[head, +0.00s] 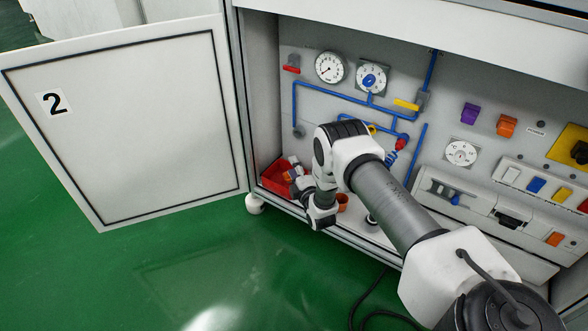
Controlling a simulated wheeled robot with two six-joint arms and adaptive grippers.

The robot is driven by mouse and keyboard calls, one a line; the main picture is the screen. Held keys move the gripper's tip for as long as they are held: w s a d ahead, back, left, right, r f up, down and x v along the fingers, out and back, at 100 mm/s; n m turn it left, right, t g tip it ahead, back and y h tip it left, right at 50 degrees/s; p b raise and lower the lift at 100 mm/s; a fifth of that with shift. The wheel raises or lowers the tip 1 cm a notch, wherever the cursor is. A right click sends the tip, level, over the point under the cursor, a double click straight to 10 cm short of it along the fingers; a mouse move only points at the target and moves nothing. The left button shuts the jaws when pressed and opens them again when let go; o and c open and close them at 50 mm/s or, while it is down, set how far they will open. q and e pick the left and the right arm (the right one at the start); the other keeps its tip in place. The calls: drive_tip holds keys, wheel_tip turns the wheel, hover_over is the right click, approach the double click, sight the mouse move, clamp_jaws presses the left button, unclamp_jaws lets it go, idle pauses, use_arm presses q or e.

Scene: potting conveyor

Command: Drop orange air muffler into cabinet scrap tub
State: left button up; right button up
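The red scrap tub (272,182) stands on the cabinet floor at the left, just inside the open door. My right arm reaches into the cabinet from the lower right. Its gripper (291,172) is at the right side of the tub, with its fingertips at or over the tub. A small orange piece (288,177), which may be the air muffler, shows at the fingertips. I cannot tell whether it is gripped or lies in the tub. The finger gap is too small to make out, and the arm hides part of the cabinet floor. My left gripper is out of view.
The cabinet door (130,130), marked 2, is swung open to the left. A small orange-brown cup-like thing (342,202) stands on the cabinet floor right of the gripper. Gauges (330,67), blue pipes and valves cover the back panel. The green floor in front is mostly clear.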

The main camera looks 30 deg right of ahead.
drive_tip(key=v, duration=1.2)
